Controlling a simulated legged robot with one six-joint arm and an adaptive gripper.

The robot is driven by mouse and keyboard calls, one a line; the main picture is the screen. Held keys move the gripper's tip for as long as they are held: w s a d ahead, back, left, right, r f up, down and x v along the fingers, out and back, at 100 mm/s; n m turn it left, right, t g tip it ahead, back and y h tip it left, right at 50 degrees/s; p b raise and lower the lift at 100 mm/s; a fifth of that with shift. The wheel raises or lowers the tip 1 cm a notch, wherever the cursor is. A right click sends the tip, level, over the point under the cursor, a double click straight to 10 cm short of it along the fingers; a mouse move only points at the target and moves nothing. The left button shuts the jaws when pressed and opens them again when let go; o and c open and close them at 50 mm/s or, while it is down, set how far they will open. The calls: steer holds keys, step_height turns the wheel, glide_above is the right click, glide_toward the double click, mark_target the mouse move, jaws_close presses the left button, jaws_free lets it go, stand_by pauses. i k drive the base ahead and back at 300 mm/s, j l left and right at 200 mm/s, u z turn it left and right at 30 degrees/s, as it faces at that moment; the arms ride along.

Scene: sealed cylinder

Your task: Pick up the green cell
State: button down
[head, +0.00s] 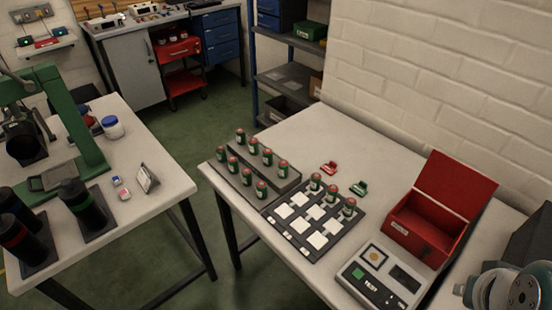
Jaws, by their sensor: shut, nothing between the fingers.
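Several small green cells with red tops stand upright in a grey rack (287,184) on the right table; one green cell (262,190) is at its near end. Three similar green cells stand in a row along the right side of the dark tray with white squares (318,240); the nearest is this green cell (348,208). On the left table, a large black cylinder with a green band (75,193) stands upright on a dark base. Which one the task means, I cannot tell. My gripper is not in view; only part of my arm shows at the lower right edge.
An open red box (425,225) and a tester with a green button (378,279) stand right of the tray. Small red (329,168) and green (358,188) clips lie behind it. A green press (75,130) stands on the left table (145,205). Floor is clear between the tables.

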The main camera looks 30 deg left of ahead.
mark_target(267, 154)
steer(key=k+j, duration=0.35)
steer(key=j+u, duration=0.1)
steer(key=j, duration=0.3)
steer(key=k+j+u, duration=0.1)
steer(key=j, duration=0.3)
steer(key=i+j+u, duration=0.2)
steer(key=i+j, duration=0.4)
steer(key=i+l, duration=0.1)
steer(key=i, duration=0.4)
steer(key=j+u, duration=0.05)
